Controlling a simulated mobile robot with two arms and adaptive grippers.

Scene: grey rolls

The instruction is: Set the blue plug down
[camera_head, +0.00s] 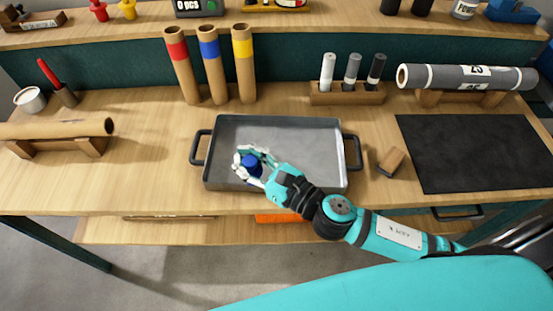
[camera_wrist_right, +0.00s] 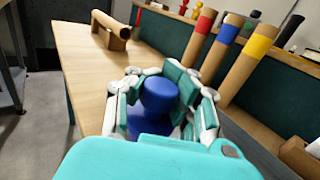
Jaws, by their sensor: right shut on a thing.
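The blue plug (camera_head: 251,164) is in the fingers of my right gripper (camera_head: 252,163), over the left part of the grey metal tray (camera_head: 300,130). In the right wrist view the plug (camera_wrist_right: 158,96) has a rounded top and a wider lower part. The fingers of my right gripper (camera_wrist_right: 160,98) close around it from both sides. I cannot tell whether the plug touches the tray floor. My left gripper is not in view.
Three cardboard tubes with red, blue and yellow bands (camera_head: 209,65) stand behind the tray. A small wooden block (camera_head: 391,162) lies right of it, beside a dark mat (camera_head: 470,150). A brown roll (camera_head: 60,129) rests on a wooden cradle at the left.

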